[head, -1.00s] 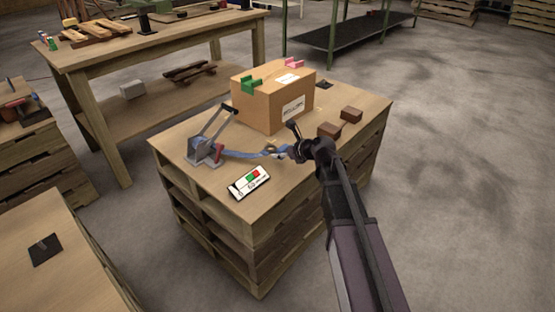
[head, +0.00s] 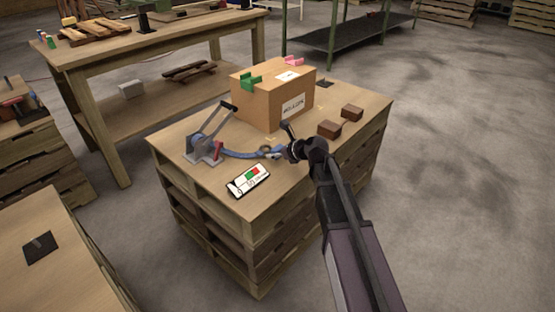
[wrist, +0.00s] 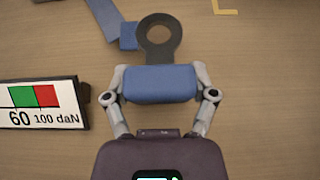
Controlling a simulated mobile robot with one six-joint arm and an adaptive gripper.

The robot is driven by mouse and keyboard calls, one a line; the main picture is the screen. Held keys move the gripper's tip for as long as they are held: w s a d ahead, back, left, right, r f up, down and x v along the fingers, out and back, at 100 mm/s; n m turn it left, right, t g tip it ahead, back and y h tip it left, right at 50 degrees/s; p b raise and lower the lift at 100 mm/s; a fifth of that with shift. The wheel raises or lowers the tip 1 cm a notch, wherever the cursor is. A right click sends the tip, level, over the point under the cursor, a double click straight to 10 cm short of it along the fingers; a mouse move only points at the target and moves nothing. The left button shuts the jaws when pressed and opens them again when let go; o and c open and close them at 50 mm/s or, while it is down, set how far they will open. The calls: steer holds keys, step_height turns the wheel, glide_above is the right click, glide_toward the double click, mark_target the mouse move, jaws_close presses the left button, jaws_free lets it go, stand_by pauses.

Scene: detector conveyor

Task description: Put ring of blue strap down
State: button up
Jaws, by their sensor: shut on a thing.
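In the wrist view, my gripper (wrist: 160,88) is shut on a blue block (wrist: 160,82) at the base of a dark ring (wrist: 141,38). The ring lies flat-looking beyond the fingertips, above the wooden top; I cannot tell whether it touches it. A piece of blue strap (wrist: 103,22) shows at its upper left. In the head view, my gripper (head: 283,153) is low over the pallet-stack table, and the blue strap (head: 238,154) runs from it left to a grey lever device (head: 203,148) with a red part.
A white gauge card (head: 248,181) with green and red fields lies in front of the strap. A cardboard box (head: 272,98) with green and pink pieces on top stands behind. Two brown blocks (head: 329,129) lie to the right. The front right of the tabletop (head: 290,185) is clear.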

steer(key=shift+f+b, duration=0.4)
steer(key=shift+f, duration=0.3)
steer(key=shift+f, duration=0.1)
steer(key=o, duration=1.1)
steer(key=shift+o, duration=0.2)
steer(key=shift+s+d+r+p, duration=0.3)
steer(key=shift+d+r+p, duration=0.1)
steer(key=shift+r, duration=0.1)
steer(key=p+v, duration=0.5)
steer(key=v, duration=0.5)
steer(key=shift+s+d+r+p, duration=0.25)
steer(key=shift+p, duration=0.05)
steer(key=shift+f, duration=0.1)
